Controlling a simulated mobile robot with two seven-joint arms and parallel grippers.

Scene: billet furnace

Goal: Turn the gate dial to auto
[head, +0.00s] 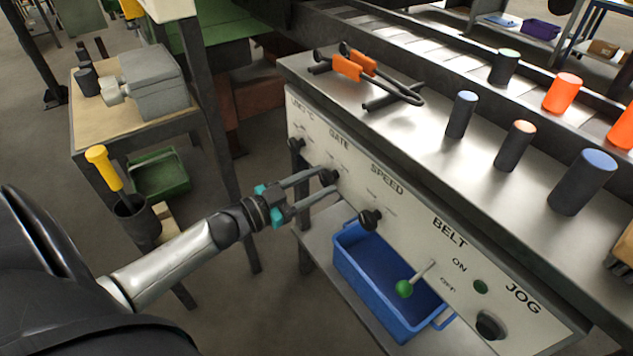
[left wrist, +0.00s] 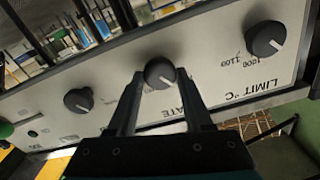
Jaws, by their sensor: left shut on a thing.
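The gate dial (head: 327,176) is a black round knob on the white front panel (head: 400,219), under the word GATE. It also shows in the left wrist view (left wrist: 160,72), with a white pointer line on its face. My left gripper (head: 324,182) reaches in from the left, and its fingers are shut on the gate dial. In the left wrist view the fingertips (left wrist: 158,84) sit on either side of the knob. The small marks around the dial are too small to read or hidden by the fingers. My right gripper is not in view.
The limit dial (left wrist: 265,39) and the speed dial (head: 370,219) flank the gate dial. A belt lever with a green ball (head: 404,289) sticks out further right. A blue crate (head: 345,262) stands below.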

